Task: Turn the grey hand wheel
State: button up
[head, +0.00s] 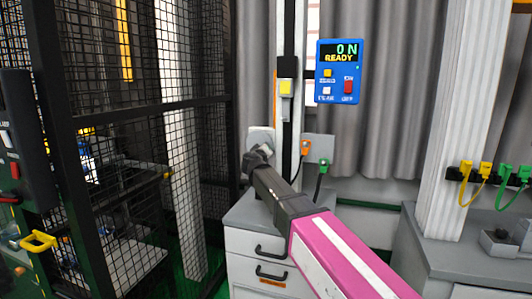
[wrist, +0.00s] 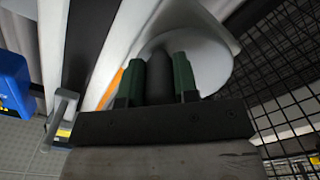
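The grey hand wheel (wrist: 208,55) shows in the wrist view as a pale round disc with a dark, upright knob (wrist: 159,78) in front of it. In the head view the wheel (head: 261,134) is a small pale shape left of the white post, partly hidden by my gripper (head: 256,157). In the wrist view the two green fingers of my gripper (wrist: 160,85) stand on either side of the knob. The knob fills the space between them, with no clear gap, so my gripper looks shut on it. The wheel's lower part is hidden.
A blue panel (head: 339,72) reading "ON READY" hangs right of the post. A yellow switch (head: 286,88) is on the post above the wheel. A black mesh cage (head: 110,140) stands left. A grey drawer cabinet (head: 250,243) is below the wheel.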

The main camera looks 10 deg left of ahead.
jog(key=shift+d+r+n, duration=0.1)
jog(key=shift+r+n, duration=0.3)
jog(key=shift+n, duration=0.5)
jog(key=shift+r+n, duration=0.35)
jog(key=shift+n, duration=0.55)
jog(key=o, duration=0.9)
jog(key=s, duration=1.1)
jog(key=shift+a, duration=0.35)
